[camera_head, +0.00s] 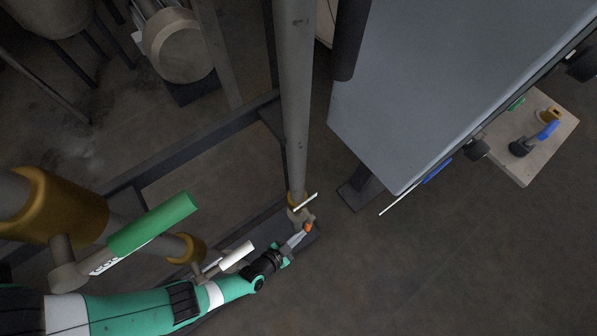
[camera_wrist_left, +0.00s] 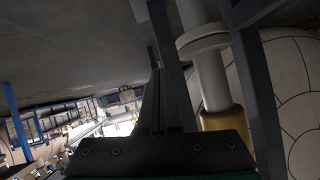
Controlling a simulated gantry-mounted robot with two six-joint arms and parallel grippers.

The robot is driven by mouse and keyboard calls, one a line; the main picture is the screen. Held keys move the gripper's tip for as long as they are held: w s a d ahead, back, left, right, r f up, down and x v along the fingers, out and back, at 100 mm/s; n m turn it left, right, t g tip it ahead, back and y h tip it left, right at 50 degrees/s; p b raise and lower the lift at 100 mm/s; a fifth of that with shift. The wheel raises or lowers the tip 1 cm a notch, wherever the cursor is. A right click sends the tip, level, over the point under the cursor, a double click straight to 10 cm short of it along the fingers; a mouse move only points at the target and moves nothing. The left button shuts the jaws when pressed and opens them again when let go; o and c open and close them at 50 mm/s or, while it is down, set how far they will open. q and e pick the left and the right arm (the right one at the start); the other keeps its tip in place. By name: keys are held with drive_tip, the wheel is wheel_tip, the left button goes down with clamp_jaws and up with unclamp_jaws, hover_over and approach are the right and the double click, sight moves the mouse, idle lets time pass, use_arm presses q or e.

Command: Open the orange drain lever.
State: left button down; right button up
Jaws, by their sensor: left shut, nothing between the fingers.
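A small orange piece (camera_head: 308,228), which looks like the drain lever, shows at the foot of the vertical grey pipe (camera_head: 293,100), beside a small beige valve fitting (camera_head: 299,214). Most of the lever is hidden or too small to make out. My left gripper (camera_head: 302,234) comes in from the lower left and its tips are right at the orange piece; I cannot tell if they touch. The gripper is shut with nothing in it. In the left wrist view its dark fingers (camera_wrist_left: 156,85) point up the picture, and no orange lever shows. My right gripper is not in view.
A green-handled valve (camera_head: 152,225) and a white handle (camera_head: 236,255) lie close to my left arm. A dark frame beam (camera_head: 190,150) runs behind. A large grey panel (camera_head: 440,85) stands at the upper right. The floor at the lower right is clear.

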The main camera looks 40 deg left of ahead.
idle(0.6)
use_arm(q)
drive_tip(key=p+v, duration=0.8)
drive_tip(key=v, duration=0.3)
drive_tip(key=shift+s+r, duration=0.2)
drive_tip(key=shift+s, duration=0.1)
drive_tip(key=shift+a, duration=0.1)
